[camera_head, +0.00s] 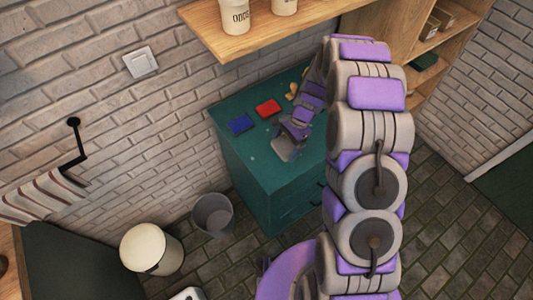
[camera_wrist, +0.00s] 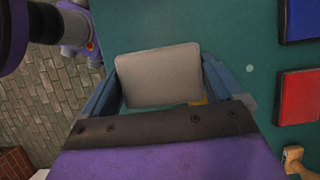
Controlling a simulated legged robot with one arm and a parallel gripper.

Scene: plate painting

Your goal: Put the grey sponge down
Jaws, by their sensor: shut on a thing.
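The grey sponge (camera_wrist: 158,75) is a pale, rounded block between the two blue fingers of my gripper (camera_wrist: 158,88) in the wrist view. My gripper is shut on it, one finger at each side. In the head view my gripper (camera_head: 288,145) is over the near part of the green cabinet top (camera_head: 240,146), with the sponge at its lower end. The green top (camera_wrist: 225,28) lies beneath the sponge. I cannot tell whether the sponge touches it. A small yellow patch shows by the sponge's lower right edge, mostly hidden.
A blue pad (camera_head: 241,124) and a red pad (camera_head: 267,108) lie on the top, right of my gripper in the wrist view. A wooden-handled item (camera_wrist: 293,160) lies beyond the red pad. A wooden shelf (camera_head: 285,22) with cups hangs above. A grey bin (camera_head: 213,215) stands beside the cabinet.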

